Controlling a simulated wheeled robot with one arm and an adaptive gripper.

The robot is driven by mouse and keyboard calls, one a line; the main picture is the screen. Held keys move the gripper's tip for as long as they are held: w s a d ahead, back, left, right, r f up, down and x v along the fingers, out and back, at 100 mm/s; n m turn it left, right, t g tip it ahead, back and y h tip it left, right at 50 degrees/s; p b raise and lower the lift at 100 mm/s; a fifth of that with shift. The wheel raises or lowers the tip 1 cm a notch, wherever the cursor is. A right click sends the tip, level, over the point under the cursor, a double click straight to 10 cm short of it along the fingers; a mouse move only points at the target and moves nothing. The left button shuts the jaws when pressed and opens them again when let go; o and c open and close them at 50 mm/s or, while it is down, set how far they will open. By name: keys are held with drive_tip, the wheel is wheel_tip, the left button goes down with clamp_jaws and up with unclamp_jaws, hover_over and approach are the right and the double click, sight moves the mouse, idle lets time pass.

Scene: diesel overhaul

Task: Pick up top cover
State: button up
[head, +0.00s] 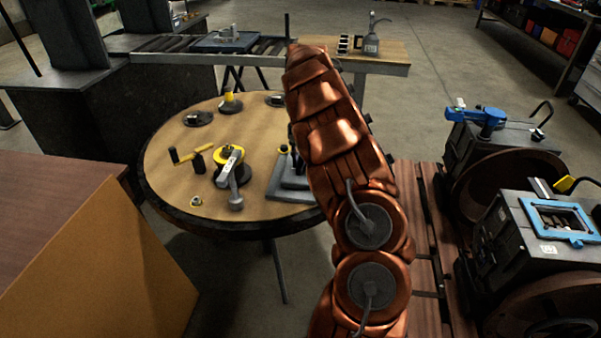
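No part is clearly marked as the top cover, and I cannot tell which one it is. A grey plate-like part (290,190) with raised pieces lies on the round table (165,175), partly hidden by my arm. A blue rectangular frame (560,221) sits on top of the nearer dark engine block at right. A blue flat part (226,41) rests on the roller conveyor at the back. My copper-coloured arm rises through the middle of the head view and hides what is behind it. My gripper cannot be made out.
Yellow-and-black tools (230,165) and several small parts lie on the round table. A wooden box (100,265) stands at front left. Dark engine blocks (500,140) stand at right beside slatted boards. A workbench (395,58) with an oil can is behind. Open floor shows beyond the table.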

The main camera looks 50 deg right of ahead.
clamp_jaws()
drive_tip(key=shift+r, duration=0.1)
